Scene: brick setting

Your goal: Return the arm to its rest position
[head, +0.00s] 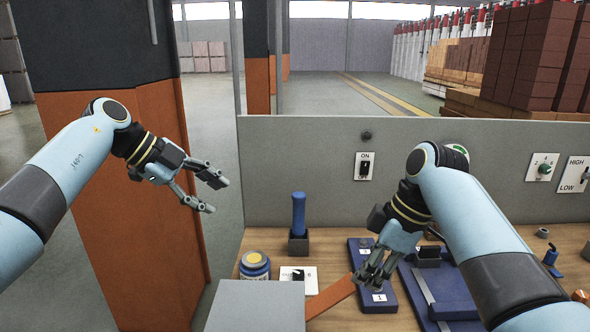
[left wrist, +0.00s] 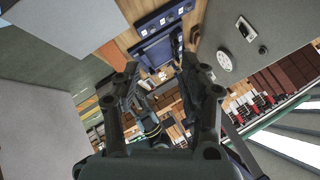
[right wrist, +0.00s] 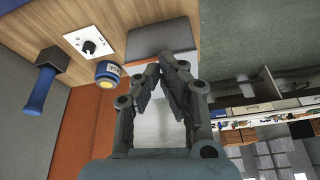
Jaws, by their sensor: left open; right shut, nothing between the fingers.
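My left arm comes in from the left in the head view. Its gripper (head: 212,192) is open and empty, in the air left of the workbench and in front of the orange pillar. Its two fingers also show apart in the left wrist view (left wrist: 160,85). My right gripper (head: 368,284) is shut and empty, low over the bench in front of the blue plate (head: 384,304) with numbered labels. In the right wrist view its fingertips (right wrist: 168,66) lean together with nothing between them. The plate is partly hidden behind this gripper.
The wooden bench (head: 335,262) holds a blue-handled tool in a dark holder (head: 299,240), a blue-and-yellow jar (head: 255,265), a white dial plate (head: 300,279) and a grey box (head: 256,306). A grey panel (head: 310,170) with an ON switch (head: 365,166) stands behind. The orange pillar (head: 130,215) is left.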

